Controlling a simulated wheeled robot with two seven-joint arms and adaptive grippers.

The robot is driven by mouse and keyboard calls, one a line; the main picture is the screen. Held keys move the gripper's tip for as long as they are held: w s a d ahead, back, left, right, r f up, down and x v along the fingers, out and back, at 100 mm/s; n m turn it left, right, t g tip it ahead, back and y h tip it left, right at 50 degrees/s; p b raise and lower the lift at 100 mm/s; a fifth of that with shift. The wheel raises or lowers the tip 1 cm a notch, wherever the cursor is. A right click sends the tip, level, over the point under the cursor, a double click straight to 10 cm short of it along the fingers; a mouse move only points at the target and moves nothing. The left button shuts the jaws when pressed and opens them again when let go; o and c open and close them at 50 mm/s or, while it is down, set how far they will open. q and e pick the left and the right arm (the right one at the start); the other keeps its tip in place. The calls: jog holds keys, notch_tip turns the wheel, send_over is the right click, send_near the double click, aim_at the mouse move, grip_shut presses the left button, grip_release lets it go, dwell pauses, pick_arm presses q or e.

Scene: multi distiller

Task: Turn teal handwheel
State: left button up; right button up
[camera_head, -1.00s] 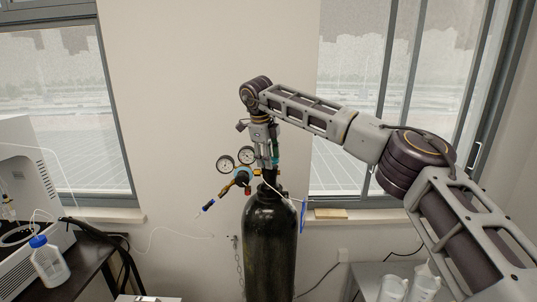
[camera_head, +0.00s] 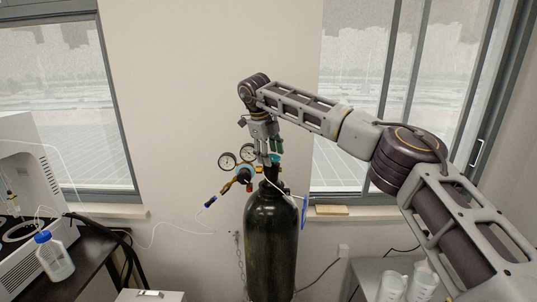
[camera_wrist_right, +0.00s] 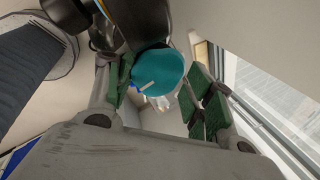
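The teal handwheel (camera_head: 274,158) sits on top of the dark gas cylinder (camera_head: 271,235), partly hidden by my right gripper in the head view. My right gripper (camera_head: 267,154) points down over it from above. In the right wrist view, the handwheel (camera_wrist_right: 158,72) shows as a teal disc with a pale mark. It lies between the green-padded fingers of the open gripper (camera_wrist_right: 165,95). It is close to the left finger, with a clear gap to the right finger; contact on the left cannot be told. My left gripper is not in view.
A regulator with two gauges (camera_head: 237,157) sticks out left of the cylinder valve, close to my gripper. A blue tag (camera_head: 304,210) hangs at the right. A bottle (camera_head: 54,258) stands on the left bench, and beakers (camera_head: 392,287) stand at lower right.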

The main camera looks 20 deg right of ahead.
jog(key=o, duration=0.4)
jog(key=shift+w+d+f, duration=0.15)
jog(key=shift+d, duration=0.1)
jog(key=shift+c, duration=0.2)
jog(key=shift+s+a+r, duration=0.2)
jog(key=shift+a, duration=0.1)
jog(key=v, duration=1.1)
jog(key=shift+r, duration=0.35)
jog(key=shift+d, duration=0.1)
